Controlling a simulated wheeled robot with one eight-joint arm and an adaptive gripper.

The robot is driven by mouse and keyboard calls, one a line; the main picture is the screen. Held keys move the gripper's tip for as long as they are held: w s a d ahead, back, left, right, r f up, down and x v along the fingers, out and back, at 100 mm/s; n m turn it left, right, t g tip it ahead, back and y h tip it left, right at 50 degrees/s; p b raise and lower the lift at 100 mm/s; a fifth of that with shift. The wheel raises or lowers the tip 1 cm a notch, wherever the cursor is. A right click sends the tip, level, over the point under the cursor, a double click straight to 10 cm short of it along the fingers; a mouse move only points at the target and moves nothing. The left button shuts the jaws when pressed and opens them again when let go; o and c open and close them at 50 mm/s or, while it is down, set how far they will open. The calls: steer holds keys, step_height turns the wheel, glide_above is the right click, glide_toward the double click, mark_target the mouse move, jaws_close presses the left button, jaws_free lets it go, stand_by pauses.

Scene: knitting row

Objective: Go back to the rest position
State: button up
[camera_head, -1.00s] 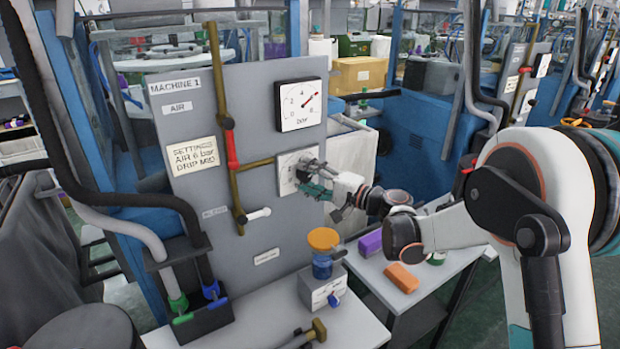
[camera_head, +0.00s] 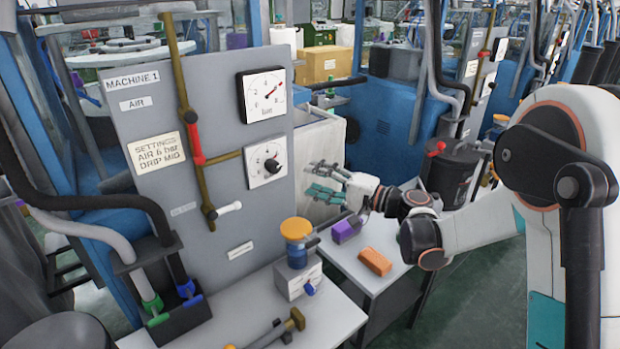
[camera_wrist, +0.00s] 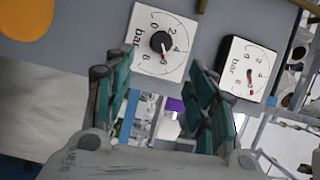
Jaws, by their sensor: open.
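My gripper (camera_head: 322,183) is open and empty in the head view. It hangs in the air to the right of the grey Machine 1 panel (camera_head: 160,130), apart from the lower dial. Its teal fingers (camera_wrist: 158,95) stand apart in the wrist view with nothing between them. The lower dial (camera_head: 257,172) with its black knob is now fully clear; it also shows in the wrist view (camera_wrist: 147,50). The upper bar gauge (camera_head: 252,105) has a red needle pointing to the upper right; it also shows in the wrist view (camera_wrist: 232,75).
A grey box with a blue jar and orange lid (camera_head: 296,228) stands on the front table (camera_head: 335,315). A purple block (camera_head: 343,231) and an orange block (camera_head: 374,262) lie on the side table below my arm. A dark bin (camera_head: 452,172) stands behind my arm.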

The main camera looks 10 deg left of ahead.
steer(key=s+d+n+t+h, duration=0.1)
steer(key=s+d+n+h, duration=0.2)
steer(key=s+d+h, duration=1.4)
steer(key=s+d, duration=1.4)
steer(key=shift+s+d+f, duration=0.25)
steer(key=shift+s+d, duration=0.1)
steer(key=shift+s, duration=0.05)
steer(key=shift+t, duration=0.3)
